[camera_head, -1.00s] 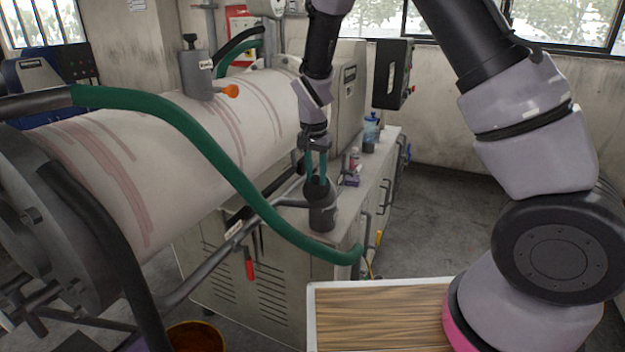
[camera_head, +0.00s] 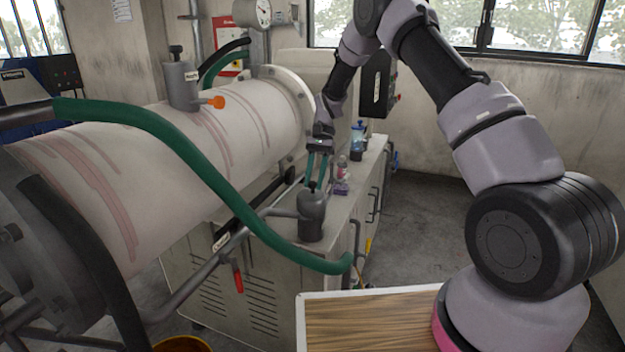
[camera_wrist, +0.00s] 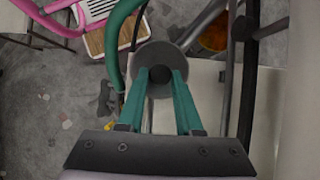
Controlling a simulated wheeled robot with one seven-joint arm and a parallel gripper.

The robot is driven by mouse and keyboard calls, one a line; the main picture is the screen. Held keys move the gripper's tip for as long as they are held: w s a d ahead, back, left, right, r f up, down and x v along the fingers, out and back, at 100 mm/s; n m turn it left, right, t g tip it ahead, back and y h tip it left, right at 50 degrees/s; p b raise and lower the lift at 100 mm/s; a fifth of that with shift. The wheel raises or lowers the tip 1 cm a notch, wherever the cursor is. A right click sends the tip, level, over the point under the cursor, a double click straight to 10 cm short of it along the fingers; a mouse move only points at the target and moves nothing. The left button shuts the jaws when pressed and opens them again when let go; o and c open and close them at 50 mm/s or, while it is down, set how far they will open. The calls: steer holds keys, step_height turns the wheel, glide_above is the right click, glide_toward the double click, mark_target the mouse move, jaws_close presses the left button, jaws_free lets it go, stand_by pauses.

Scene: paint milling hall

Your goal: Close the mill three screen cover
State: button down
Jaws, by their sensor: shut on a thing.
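A small dark grey pot (camera_head: 312,216) with a knob on top stands on the grey cabinet top beside the mill barrel (camera_head: 150,190). I cannot read a label on it. My gripper (camera_head: 316,181) comes down from above, its two green fingers on either side of the knob at the pot's top. In the wrist view, the fingertips (camera_wrist: 160,76) close on the dark round knob (camera_wrist: 159,82) over the round grey top (camera_wrist: 155,54). Whether the cover sits fully down cannot be told. A similar grey pot (camera_head: 182,86) with an orange plug stands on the barrel.
A green hose (camera_head: 215,180) loops in front of the pot. Pipes and a red-handled valve (camera_head: 238,278) lie below left. Bottles (camera_head: 357,140) stand behind on the cabinet. A wooden-topped table (camera_head: 370,322) is in front. Floor at right is clear.

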steer(key=shift+f, duration=0.2)
stand_by(0.4)
steer(key=c, duration=0.6)
jaws_free()
steer(key=shift+w+g, duration=0.1)
steer(key=shift+g, duration=0.2)
steer(key=shift+r, duration=0.1)
steer(key=v, duration=1)
steer(key=shift+w+r, duration=0.15)
steer(key=shift+r, duration=0.1)
steer(key=shift+d, duration=0.2)
